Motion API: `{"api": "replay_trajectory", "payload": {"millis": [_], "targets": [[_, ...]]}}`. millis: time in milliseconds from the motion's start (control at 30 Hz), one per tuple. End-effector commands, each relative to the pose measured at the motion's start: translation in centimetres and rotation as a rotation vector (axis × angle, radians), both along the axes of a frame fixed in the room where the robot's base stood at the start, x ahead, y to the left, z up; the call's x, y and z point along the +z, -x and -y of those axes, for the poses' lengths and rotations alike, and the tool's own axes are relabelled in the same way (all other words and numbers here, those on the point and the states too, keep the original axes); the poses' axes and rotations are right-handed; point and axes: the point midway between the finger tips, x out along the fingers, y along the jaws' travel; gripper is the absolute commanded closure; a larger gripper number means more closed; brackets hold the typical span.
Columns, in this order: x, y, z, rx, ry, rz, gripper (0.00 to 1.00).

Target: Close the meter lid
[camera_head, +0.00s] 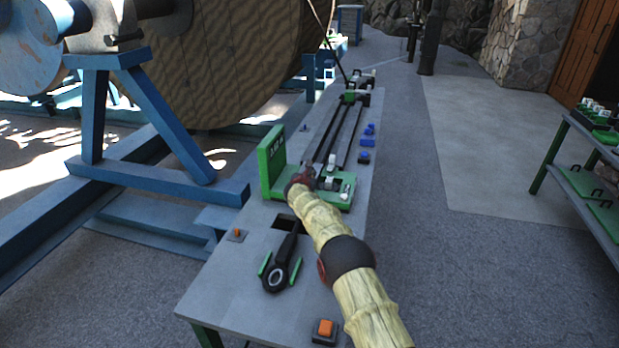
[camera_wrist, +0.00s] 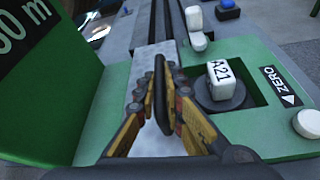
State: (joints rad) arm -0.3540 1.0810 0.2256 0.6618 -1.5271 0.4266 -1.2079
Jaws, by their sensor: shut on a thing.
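The meter is a green unit on the bench; its flat green base (camera_head: 335,200) also fills the right of the wrist view (camera_wrist: 245,50). A green upright panel with white lettering, seemingly its lid, stands at the base's left edge in the head view (camera_head: 270,160) and in the wrist view (camera_wrist: 60,75). My gripper (camera_head: 303,178) is over the meter, right of the panel and apart from it. In the wrist view its fingers (camera_wrist: 166,85) are nearly together over a pale metal plate (camera_wrist: 140,75).
A white block marked A21 (camera_wrist: 219,78) and a ZERO label (camera_wrist: 279,85) are right of the fingers. A black ring-ended tool (camera_head: 277,278) and an orange button (camera_head: 325,328) are on the near bench (camera_head: 235,290). A large reel (camera_head: 215,65) stands left; open floor lies right.

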Motion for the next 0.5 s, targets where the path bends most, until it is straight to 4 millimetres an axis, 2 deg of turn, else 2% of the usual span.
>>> {"api": "replay_trajectory", "payload": {"millis": [133, 167, 500], "targets": [[-0.27, 0.06, 0.04, -0.001, 0.001, -0.004, 1.00], [-0.27, 0.06, 0.04, -0.001, 0.001, -0.004, 0.89], [-0.15, 0.03, 0.05, 0.000, 0.001, -0.001, 0.72]]}}
